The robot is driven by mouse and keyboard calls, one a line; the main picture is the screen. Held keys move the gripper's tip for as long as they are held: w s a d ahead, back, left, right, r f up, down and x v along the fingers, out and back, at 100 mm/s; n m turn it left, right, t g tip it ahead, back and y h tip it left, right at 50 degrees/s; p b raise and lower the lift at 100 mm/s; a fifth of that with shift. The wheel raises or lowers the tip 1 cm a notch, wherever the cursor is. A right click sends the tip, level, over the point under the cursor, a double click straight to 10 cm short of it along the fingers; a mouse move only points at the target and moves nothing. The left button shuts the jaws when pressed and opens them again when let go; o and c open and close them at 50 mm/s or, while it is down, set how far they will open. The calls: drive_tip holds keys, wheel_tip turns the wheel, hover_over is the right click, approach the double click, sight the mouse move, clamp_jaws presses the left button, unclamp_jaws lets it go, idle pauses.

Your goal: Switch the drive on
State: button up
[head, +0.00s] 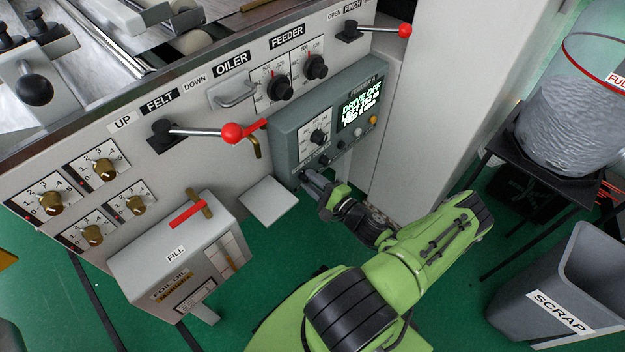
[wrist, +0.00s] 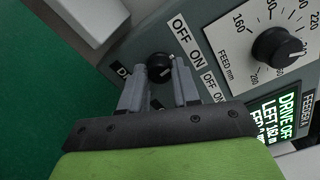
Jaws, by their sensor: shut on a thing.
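The feeder control box (head: 287,135) is a grey-green panel on the machine front. Its lit display (head: 358,108) reads DRIVE OFF in the head view, and the display also shows in the wrist view (wrist: 275,118). My gripper (head: 307,178) is at the box's lower left corner. In the wrist view my gripper (wrist: 160,76) has its two grey fingers either side of a small black knob (wrist: 159,65) and is shut on it. An OFF ON label (wrist: 186,37) is beside the knob. A label starting with D is partly hidden by a finger. I cannot tell the knob's setting clearly.
A feed dial (wrist: 277,47) is to the right on the same panel. A red-tipped lever (head: 232,133) sticks out left of the box. A pale plate (head: 268,201) and the foil oil box (head: 150,262) stand below left. A scrap bin (head: 570,285) is at the right.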

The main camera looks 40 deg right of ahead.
drive_tip(key=m, duration=0.7)
drive_tip(key=shift+p, duration=0.35)
idle(0.4)
drive_tip(key=o, duration=1.1)
drive_tip(key=shift+c, duration=0.2)
drive_tip(key=s+p, duration=0.2)
drive_tip(key=s, duration=1.3)
drive_tip(key=shift+s+d, duration=0.2)
drive_tip(key=shift+s, duration=0.2)
